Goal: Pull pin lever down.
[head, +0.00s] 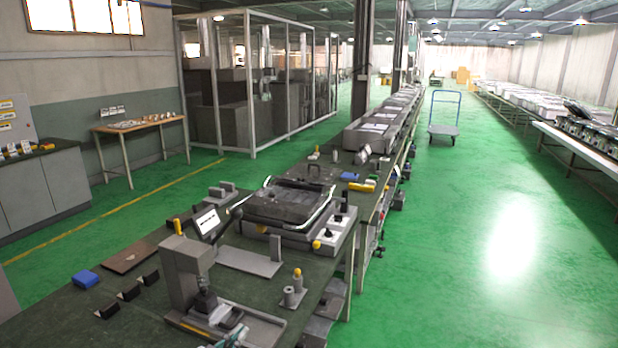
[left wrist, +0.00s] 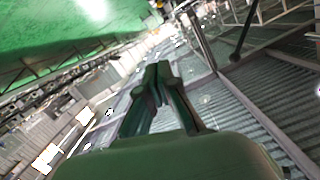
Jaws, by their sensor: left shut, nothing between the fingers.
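A grey upright fixture (head: 186,268) stands on the near workbench in the head view. A black-knobbed lever (head: 238,212) tilts up beside a small screen. I cannot tell for certain which of these is the pin lever. My left gripper (left wrist: 158,78) shows in the left wrist view, fingers together and empty, with no lever near its tips. In the head view, a small teal and dark piece at the bottom edge may be part of it. My right gripper is not seen.
The near workbench (head: 140,262) also holds a black tray-like unit (head: 288,202), a blue block (head: 85,279), several small black blocks and a yellow-topped peg (head: 297,280). More benches run into the distance. The green floor (head: 490,220) on the right is clear around a blue-handled trolley (head: 444,120).

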